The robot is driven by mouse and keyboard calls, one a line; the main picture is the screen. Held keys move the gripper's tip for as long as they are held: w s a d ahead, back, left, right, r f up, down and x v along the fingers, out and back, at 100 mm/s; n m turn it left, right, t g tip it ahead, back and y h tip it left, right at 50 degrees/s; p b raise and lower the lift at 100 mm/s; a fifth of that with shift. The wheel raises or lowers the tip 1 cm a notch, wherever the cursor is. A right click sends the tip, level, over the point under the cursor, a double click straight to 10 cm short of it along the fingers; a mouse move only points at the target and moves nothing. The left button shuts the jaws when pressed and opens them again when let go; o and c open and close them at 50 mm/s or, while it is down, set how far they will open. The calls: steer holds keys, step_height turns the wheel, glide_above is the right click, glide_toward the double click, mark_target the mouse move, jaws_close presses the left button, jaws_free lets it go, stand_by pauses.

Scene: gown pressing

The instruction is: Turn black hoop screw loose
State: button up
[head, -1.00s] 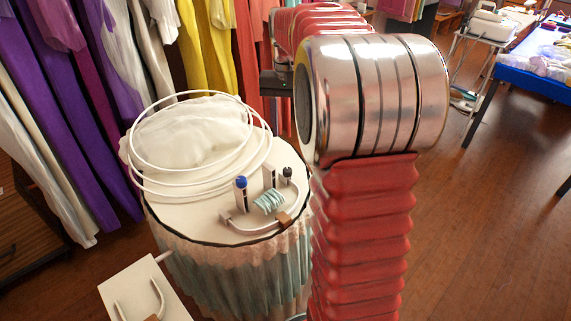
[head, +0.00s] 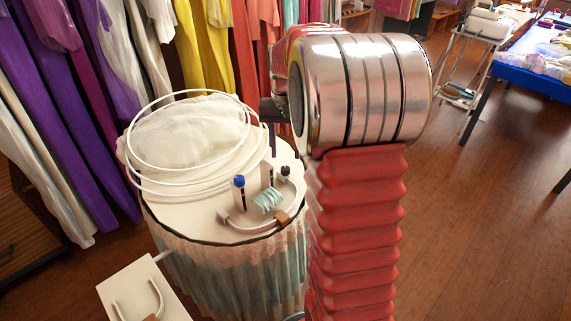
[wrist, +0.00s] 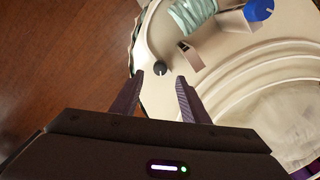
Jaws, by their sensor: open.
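The black hoop screw (head: 285,171) is a small dark knob on a post near the right edge of the round white-topped stand (head: 212,220). In the wrist view the black screw (wrist: 160,68) lies just beyond my fingertips, roughly between them and nearer the left one. My gripper (wrist: 168,75) is open, with nothing between its fingers. I cannot tell its exact height above the screw. A blue-capped screw (head: 239,181) stands to the left of the black one in the head view; the blue cap (wrist: 258,9) also shows in the wrist view.
White hoops (head: 200,195) and bunched white cloth (head: 190,132) cover the stand's left and back. A pale teal coil (head: 267,201) and a curved white handle (head: 255,228) lie close to the screws. Hanging gowns (head: 75,110) stand behind.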

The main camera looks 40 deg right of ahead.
mark_target(286, 168)
step_height(286, 168, down, 6)
steer(key=shift+f, duration=0.1)
steer(key=shift+c, duration=0.3)
jaws_close()
stand_by(0.4)
steer(key=shift+n, duration=0.5)
steer(key=n, duration=1.3)
